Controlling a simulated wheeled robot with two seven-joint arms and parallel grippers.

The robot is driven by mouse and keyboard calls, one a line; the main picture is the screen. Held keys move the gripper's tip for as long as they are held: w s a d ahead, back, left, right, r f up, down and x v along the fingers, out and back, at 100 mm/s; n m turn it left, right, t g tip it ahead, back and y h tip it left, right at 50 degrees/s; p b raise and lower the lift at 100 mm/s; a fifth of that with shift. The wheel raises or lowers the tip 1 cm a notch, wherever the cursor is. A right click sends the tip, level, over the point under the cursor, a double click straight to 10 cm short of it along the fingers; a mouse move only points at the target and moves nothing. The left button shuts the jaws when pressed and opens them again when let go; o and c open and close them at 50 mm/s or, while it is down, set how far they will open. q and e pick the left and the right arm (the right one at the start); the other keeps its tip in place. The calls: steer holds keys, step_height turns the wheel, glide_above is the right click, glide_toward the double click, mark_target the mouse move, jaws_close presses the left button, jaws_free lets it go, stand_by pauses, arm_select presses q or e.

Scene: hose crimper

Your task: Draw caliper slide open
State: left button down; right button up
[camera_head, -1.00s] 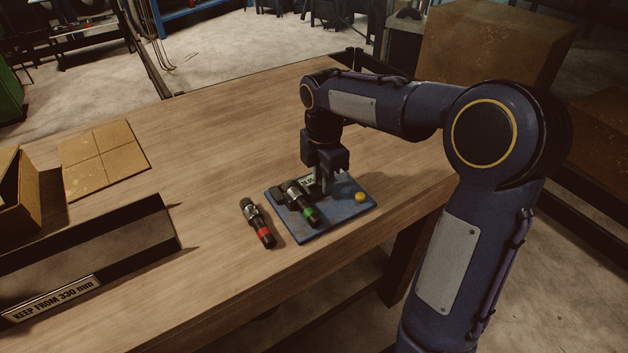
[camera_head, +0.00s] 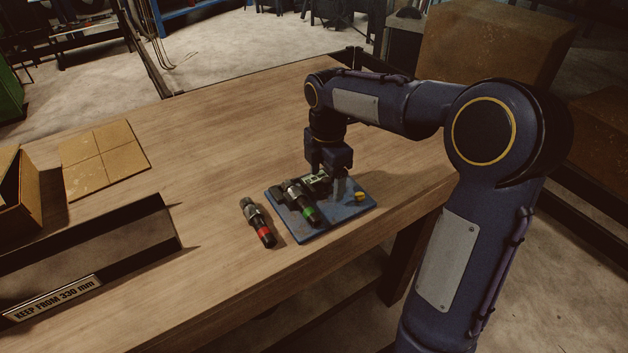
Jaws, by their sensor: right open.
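The caliper lies on a blue plate (camera_head: 345,213) at the table's right front edge. Its small light display (camera_head: 317,180) shows beside my right gripper (camera_head: 338,190). My right gripper points down at the plate with its jaws open, just right of the display. Whether a finger touches the caliper slide cannot be told, as the gripper hides part of it. A dark and silver fitting with a green band (camera_head: 302,203) lies on the plate, left of the gripper. My left gripper is not in view.
A similar fitting with a red band (camera_head: 257,223) lies on the table left of the plate. A yellow knob (camera_head: 360,197) sits on the plate's right side. The middle of the table is clear.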

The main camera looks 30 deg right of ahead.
steer(key=shift+r, duration=0.1)
stand_by(0.4)
step_height(320, 180, up, 9)
steer(key=p, duration=0.8)
stand_by(0.6)
steer(key=s+a+m+t+y, duration=0.2)
steer(key=s+a+m, duration=0.2)
steer(key=s+m, duration=0.6)
steer(key=s+a+m+t+y, duration=0.1)
steer(key=s+a+m+t, duration=0.2)
steer(key=s+m, duration=0.7)
steer(key=shift+s+a+f+t+y, duration=0.3)
steer(key=shift+s+a+y, duration=0.1)
steer(key=shift+s+a, duration=0.6)
